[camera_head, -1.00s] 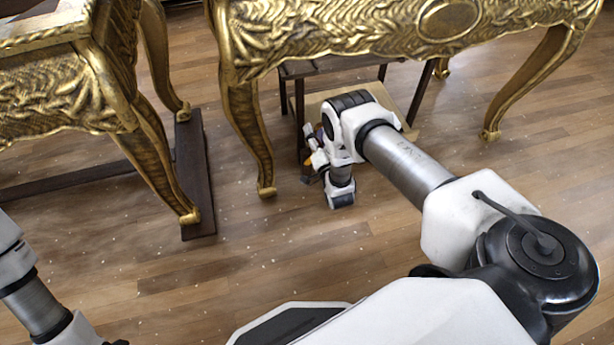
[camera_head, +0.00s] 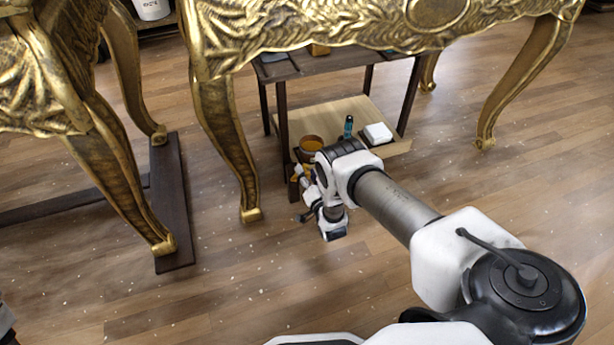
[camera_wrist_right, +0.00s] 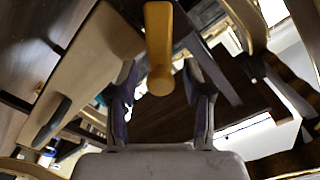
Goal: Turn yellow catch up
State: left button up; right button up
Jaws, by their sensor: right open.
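The yellow catch (camera_wrist_right: 158,45) shows in the right wrist view as a smooth bar with a rounded knob at its near end. It runs from the top edge down to between the fingertips. My right gripper (camera_wrist_right: 161,82) is open, with one finger on each side of the knob and a visible gap to each. In the head view, my right gripper (camera_head: 305,184) is small and partly hidden by my wrist, beside the front left leg of a low dark table. The catch cannot be made out clearly there. My left gripper is out of view.
The low dark table (camera_head: 283,115) has a light wooden shelf (camera_head: 325,120) holding an orange bowl (camera_head: 311,143), a dark bottle (camera_head: 348,127) and a white block (camera_head: 378,133). Open floor lies in front.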

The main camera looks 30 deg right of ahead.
grip_shut()
jog(key=shift+a+r, duration=0.1)
jog(key=n, duration=0.1)
jog(key=a+n+p, duration=0.1)
jog(key=n, duration=0.1)
jog(key=shift+w+a+r, duration=0.1)
jog(key=shift+w+r, duration=0.05)
jog(key=shift+r, duration=0.25)
jog(key=shift+w+a+r+n, duration=0.1)
jog(key=shift+a+n, duration=0.4)
jog(key=shift+n, duration=0.7)
jog(key=shift+w+a+n, duration=0.1)
jog(key=shift+a+n, duration=0.35)
jog(key=shift+n, duration=0.75)
grip_release()
